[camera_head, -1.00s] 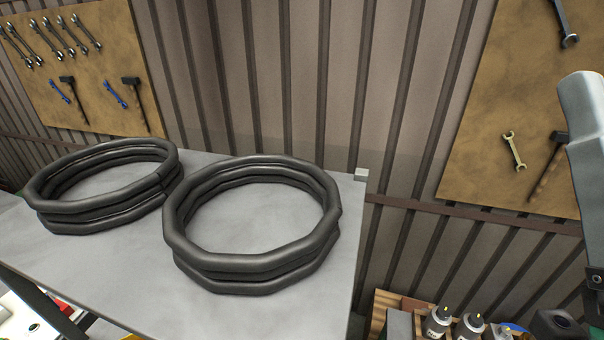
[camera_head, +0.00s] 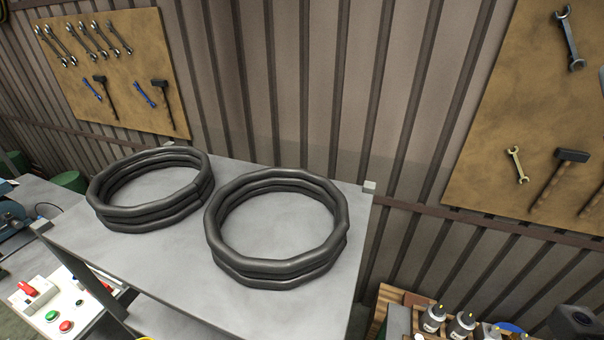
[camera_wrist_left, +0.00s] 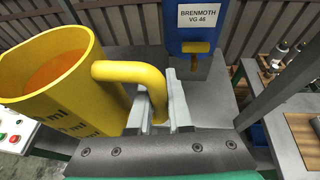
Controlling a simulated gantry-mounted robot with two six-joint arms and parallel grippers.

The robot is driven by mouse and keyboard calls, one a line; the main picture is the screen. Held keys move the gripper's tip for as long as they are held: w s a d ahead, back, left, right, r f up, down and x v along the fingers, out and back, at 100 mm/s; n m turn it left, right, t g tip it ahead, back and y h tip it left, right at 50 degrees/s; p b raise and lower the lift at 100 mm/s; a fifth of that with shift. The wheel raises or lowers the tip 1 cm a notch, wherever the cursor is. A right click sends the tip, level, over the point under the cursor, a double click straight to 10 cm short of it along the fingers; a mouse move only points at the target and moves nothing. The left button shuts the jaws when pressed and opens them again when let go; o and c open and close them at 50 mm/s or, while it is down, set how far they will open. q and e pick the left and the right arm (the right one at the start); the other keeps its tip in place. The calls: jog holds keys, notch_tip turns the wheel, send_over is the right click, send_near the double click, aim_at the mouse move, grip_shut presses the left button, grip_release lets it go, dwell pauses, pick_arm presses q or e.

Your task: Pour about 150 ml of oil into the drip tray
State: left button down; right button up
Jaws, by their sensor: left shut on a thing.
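A yellow measuring jug (camera_wrist_left: 65,100) with dark ml markings stands large at the left of the left wrist view. Orange oil (camera_wrist_left: 58,70) shows inside it. My left gripper (camera_wrist_left: 159,108) is shut on the jug's yellow handle (camera_wrist_left: 125,71); its fingers lie on either side of the handle's lower part. Beyond it is a blue container (camera_wrist_left: 215,35) with a label reading BRENMOTH VG 46 and a brass-coloured tap (camera_wrist_left: 197,47). I cannot make out a drip tray in either view. My right gripper is not in view.
Two black hose coils (camera_head: 275,270) (camera_head: 150,215) lie on a grey table (camera_head: 190,285). A control box (camera_head: 62,310) with red and green buttons is at lower left. Several bottles (camera_head: 433,318) stand at lower right. Tool boards (camera_head: 110,60) (camera_head: 490,120) hang on the wall.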

pick_arm(q)
jog(key=s+d+r+m+h, duration=0.1)
jog(key=s+d+r+h, duration=0.1)
jog(key=d+r, duration=0.1)
jog(key=shift+s+d+r+m, duration=0.15)
jog(key=shift+s+d+m, duration=0.15)
jog(key=shift+s+m, duration=0.1)
jog(key=shift+w, duration=0.1)
